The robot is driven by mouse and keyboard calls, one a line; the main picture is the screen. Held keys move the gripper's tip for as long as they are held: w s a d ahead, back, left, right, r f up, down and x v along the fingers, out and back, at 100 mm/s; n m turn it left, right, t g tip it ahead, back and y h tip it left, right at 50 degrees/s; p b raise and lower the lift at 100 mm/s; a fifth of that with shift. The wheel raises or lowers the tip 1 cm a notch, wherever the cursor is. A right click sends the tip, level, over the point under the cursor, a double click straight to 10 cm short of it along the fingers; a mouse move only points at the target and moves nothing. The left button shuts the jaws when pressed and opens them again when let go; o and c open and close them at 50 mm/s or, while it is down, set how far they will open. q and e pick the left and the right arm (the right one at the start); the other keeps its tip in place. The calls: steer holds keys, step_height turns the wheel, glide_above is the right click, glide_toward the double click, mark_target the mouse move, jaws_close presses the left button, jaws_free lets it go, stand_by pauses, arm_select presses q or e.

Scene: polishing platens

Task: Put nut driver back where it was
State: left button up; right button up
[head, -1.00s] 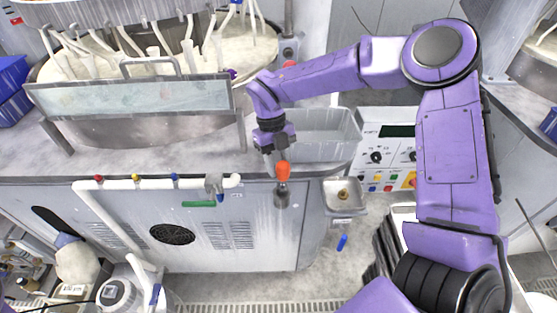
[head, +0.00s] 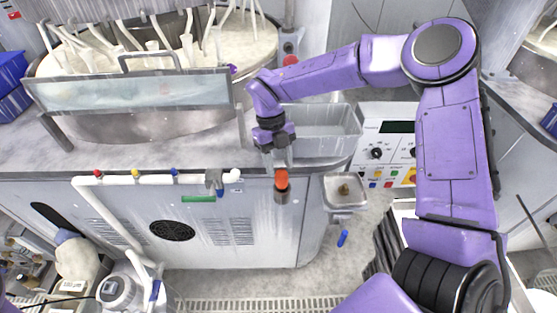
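The nut driver has an orange handle (head: 282,180) and a short grey metal end below it. It hangs in front of the grey cabinet's front panel, just below the bench edge. My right gripper (head: 281,165) points down over the bench edge and appears shut on the top of the handle. The fingertips are small here and partly merge with the handle. Whether the metal end touches the cabinet cannot be told. My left gripper is not in view.
A clear plastic bin (head: 325,130) stands on the bench right behind my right gripper. A small metal tray (head: 345,205) with a brass-coloured part is to the right. Pipes with coloured valves (head: 140,178) run left along the cabinet front. A control box (head: 390,140) stands farther right.

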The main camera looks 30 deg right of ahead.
steer(key=shift+r, duration=0.3)
steer(key=shift+r+p, duration=0.55)
steer(key=shift+r, duration=0.05)
steer(key=shift+w+r+b, duration=0.45)
steer(key=shift+r+b, duration=0.2)
steer(key=shift+b, duration=0.1)
steer(key=b+v, duration=0.1)
steer(key=v, duration=0.9)
steer(key=shift+s, duration=0.15)
